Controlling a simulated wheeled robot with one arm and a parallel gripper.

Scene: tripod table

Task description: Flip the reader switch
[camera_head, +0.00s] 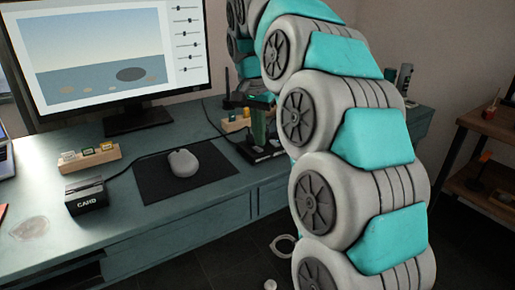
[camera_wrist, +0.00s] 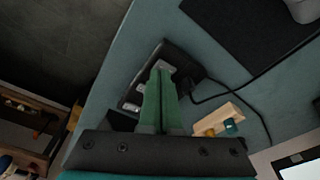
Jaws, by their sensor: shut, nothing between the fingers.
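The card reader (camera_head: 86,197), a black box with light lettering, sits at the left of the desk. A dark box (camera_wrist: 134,91) with light inset parts, like a switch strip, lies near the desk edge in the wrist view. The head view shows the dark box (camera_head: 262,155) partly behind my arm. My gripper (camera_wrist: 161,76) has green fingers, closed together and empty, with tips over the box beside a pale inset part. They also show in the head view (camera_head: 258,128). I cannot tell whether they touch it. The fingers hide part of the box, and no switch label is readable.
A cable (camera_wrist: 215,97) runs from the dark box. A wooden block (camera_wrist: 218,120) with small coloured pieces stands close to the fingers. A mouse (camera_head: 183,162) on a black mat (camera_head: 215,165), a monitor (camera_head: 115,55) and another wooden holder (camera_head: 90,158) occupy the desk.

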